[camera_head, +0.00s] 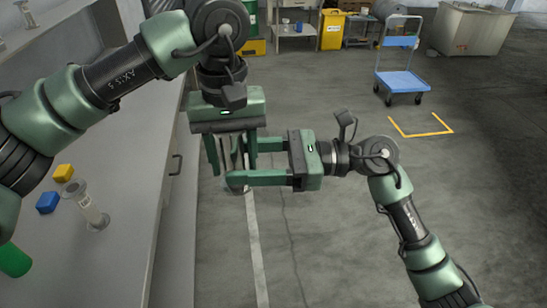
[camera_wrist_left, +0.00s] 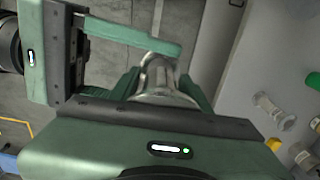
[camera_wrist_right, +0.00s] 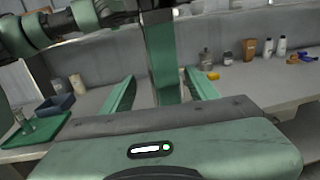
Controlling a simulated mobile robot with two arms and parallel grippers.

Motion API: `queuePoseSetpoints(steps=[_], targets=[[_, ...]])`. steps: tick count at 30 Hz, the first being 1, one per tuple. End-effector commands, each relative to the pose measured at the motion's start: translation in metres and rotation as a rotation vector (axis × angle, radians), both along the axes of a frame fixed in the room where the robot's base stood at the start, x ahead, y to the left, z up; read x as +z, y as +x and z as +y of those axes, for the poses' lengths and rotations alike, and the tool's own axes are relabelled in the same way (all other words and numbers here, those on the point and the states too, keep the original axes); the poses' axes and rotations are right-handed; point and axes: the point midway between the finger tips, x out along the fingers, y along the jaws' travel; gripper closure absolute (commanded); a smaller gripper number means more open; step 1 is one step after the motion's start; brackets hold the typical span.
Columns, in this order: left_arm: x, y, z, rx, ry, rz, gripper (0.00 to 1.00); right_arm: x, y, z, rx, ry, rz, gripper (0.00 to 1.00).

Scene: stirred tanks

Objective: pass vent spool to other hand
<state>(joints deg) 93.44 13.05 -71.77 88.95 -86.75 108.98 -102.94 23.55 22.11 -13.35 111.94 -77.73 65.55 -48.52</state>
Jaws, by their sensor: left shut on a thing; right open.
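The vent spool is a grey metal piece (camera_wrist_left: 165,82) between the fingers of my left gripper (camera_wrist_left: 160,90) in the left wrist view. In the head view my left gripper (camera_head: 230,158) points down, shut on the spool, whose rounded lower end (camera_head: 236,184) shows below. My right gripper (camera_head: 250,162) comes in from the right, open, with its fingers reaching on either side of the spool and the left fingers. In the right wrist view a left finger (camera_wrist_right: 162,65) stands between the open right fingers (camera_wrist_right: 160,92) and hides most of the spool.
A grey bench (camera_head: 120,170) runs along the left, holding a clear flanged piece (camera_head: 92,208), a yellow cube (camera_head: 63,172), a blue cube (camera_head: 47,202) and a green cylinder (camera_head: 14,260). Below the grippers is open floor. A blue trolley (camera_head: 402,82) stands far off.

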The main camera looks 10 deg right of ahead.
Motion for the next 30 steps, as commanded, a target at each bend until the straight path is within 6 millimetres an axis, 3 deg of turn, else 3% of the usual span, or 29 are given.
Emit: queuePoseSetpoints(steps=[6,16,17,23,24,25,27,30], targets=[[0.0,0.0,0.0,0.0,-0.001,-0.001,1.0,0.0,0.003,0.021,0.0,0.001,0.001,0.41],[0.0,0.0,0.0,0.0,-0.001,-0.001,1.0,0.0,0.003,0.025,-0.001,0.001,0.002,0.41],[0.0,0.0,0.0,0.0,-0.001,-0.001,1.0,0.0,0.003,0.025,-0.001,0.001,0.002,0.44],[0.0,0.001,0.0,0.001,-0.001,-0.002,1.0,0.0,0.002,0.025,0.001,0.001,0.002,0.99],[0.0,0.001,0.0,0.002,-0.001,-0.002,1.0,0.0,0.002,0.025,0.002,0.001,0.002,1.0],[0.0,0.001,0.0,0.002,-0.001,-0.003,0.5,0.001,0.002,0.025,0.002,0.002,0.001,1.0],[0.0,0.001,0.0,0.004,-0.001,-0.003,0.31,0.001,0.001,0.025,0.004,0.002,0.0,1.0],[0.0,0.002,0.0,0.005,-0.003,-0.005,0.27,0.001,0.0,0.026,0.007,0.002,0.0,1.0]])
